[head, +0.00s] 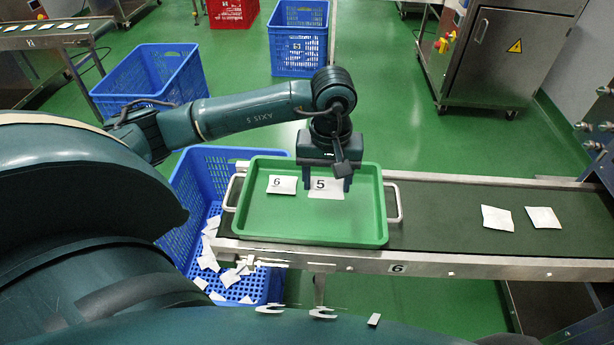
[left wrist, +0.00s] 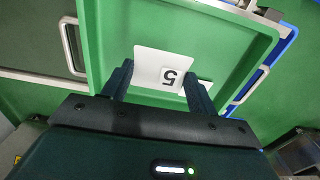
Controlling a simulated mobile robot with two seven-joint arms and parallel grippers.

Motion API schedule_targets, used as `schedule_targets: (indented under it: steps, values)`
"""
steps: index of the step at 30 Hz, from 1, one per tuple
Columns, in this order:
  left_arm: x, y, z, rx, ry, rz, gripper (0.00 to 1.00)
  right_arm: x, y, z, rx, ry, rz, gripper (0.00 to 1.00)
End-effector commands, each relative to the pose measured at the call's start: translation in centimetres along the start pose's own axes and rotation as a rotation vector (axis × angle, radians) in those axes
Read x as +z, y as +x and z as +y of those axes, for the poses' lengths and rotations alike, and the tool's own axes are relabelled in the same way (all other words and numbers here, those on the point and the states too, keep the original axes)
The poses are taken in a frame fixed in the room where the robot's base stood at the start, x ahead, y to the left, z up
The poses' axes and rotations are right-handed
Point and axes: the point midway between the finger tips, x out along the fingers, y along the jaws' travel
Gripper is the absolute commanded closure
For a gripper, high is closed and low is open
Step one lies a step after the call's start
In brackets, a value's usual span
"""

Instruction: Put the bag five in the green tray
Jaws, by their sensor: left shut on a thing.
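Bag five (head: 325,194) is a white packet marked 5, inside the outline of the green tray (head: 300,237). My left gripper (head: 327,183) is above the tray, shut on bag five with a finger on each side of it. In the left wrist view the bag (left wrist: 152,65) sits between the fingertips (left wrist: 157,76), with the tray (left wrist: 103,30) behind it. I cannot tell whether the bag touches the tray floor. Bag six (head: 282,184) lies in the tray, left of bag five. My right gripper is not in view.
The tray sits at the left end of a conveyor (head: 440,215), whose belt carries two white bags (head: 497,218) further right. A blue crate (head: 185,195) with several loose bags is below the tray's left side. A steel machine (head: 505,60) stands behind.

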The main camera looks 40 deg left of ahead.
Motion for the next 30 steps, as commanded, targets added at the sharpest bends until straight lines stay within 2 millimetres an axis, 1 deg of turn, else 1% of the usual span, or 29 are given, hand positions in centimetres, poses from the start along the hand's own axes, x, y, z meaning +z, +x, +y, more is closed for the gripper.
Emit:
schedule_targets:
  steps: [1,3,6,13,18,20,25,30]
  values:
    - [0.1,1.2,-0.1,-0.003,-0.001,-0.005,0.62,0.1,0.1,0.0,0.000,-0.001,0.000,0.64]
    - [0.1,2.6,-0.1,-0.003,-0.002,-0.005,0.62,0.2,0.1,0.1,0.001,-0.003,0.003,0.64]
    - [0.1,4.2,0.0,-0.002,0.000,-0.004,0.62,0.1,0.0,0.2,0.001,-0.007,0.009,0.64]
    - [0.1,6.0,0.0,-0.001,0.000,-0.003,0.62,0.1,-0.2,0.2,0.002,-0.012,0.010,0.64]
    - [0.2,8.5,0.0,-0.001,0.000,-0.004,0.62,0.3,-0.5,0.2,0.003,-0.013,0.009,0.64]
    - [0.1,8.9,0.0,-0.002,-0.001,-0.003,0.62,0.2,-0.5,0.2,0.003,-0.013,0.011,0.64]
    - [0.1,8.9,0.0,-0.001,0.000,-0.001,0.62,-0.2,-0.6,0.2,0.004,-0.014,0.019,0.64]
    - [0.1,9.4,0.0,-0.001,0.000,-0.001,0.62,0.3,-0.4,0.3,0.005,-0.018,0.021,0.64]
